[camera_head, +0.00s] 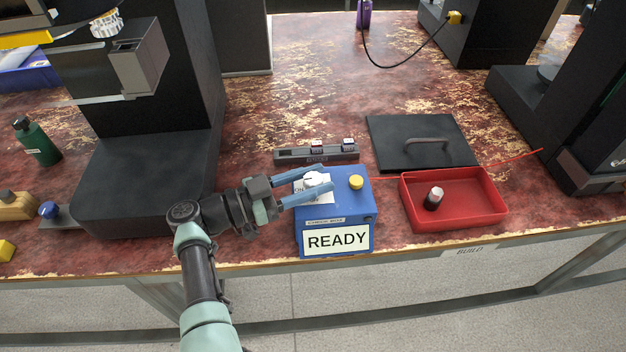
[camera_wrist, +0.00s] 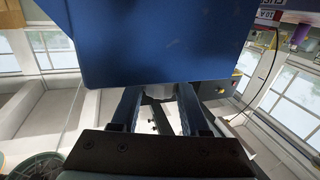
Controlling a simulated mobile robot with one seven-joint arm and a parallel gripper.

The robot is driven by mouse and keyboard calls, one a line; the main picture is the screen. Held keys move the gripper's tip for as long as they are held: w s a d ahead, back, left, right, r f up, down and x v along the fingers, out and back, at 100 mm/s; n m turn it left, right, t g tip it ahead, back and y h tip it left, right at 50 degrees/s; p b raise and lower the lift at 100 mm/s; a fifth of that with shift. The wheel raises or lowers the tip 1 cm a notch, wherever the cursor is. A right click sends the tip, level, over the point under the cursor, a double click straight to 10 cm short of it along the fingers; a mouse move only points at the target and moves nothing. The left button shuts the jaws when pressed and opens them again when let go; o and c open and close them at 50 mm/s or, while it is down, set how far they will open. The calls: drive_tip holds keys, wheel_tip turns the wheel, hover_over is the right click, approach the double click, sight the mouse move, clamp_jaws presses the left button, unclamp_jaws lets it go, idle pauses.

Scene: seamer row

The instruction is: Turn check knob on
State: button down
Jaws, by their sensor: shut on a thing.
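The blue check box (camera_head: 366,222) stands near the table's front edge, with a white sign reading READY on its front. The white check knob (camera_head: 313,178) is on the left of its top, over a white label that is partly covered. My gripper (camera_head: 322,180) reaches in from the left, its two blue fingers on either side of the knob and shut on it. In the wrist view the fingers (camera_wrist: 160,100) close around a greyish round part, with the blue box (camera_wrist: 150,40) filling the area above. The knob's exact pointing is too small to tell.
A yellow button (camera_head: 356,181) is on the box, right of the knob. A red tray (camera_head: 480,208) with a small dark cylinder (camera_head: 433,198) lies to the right. Behind are a grey rail (camera_head: 290,156) and a black lid (camera_head: 395,135). A black machine (camera_head: 140,190) stands left.

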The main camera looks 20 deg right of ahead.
drive_tip(key=shift+d, duration=0.1)
drive_tip(key=shift+c, duration=2.1)
unclamp_jaws()
drive_tip(key=a+b, duration=0.2)
drive_tip(key=a, duration=1.1)
drive_tip(key=shift+s+b, duration=0.25)
drive_tip(key=shift+b, duration=0.15)
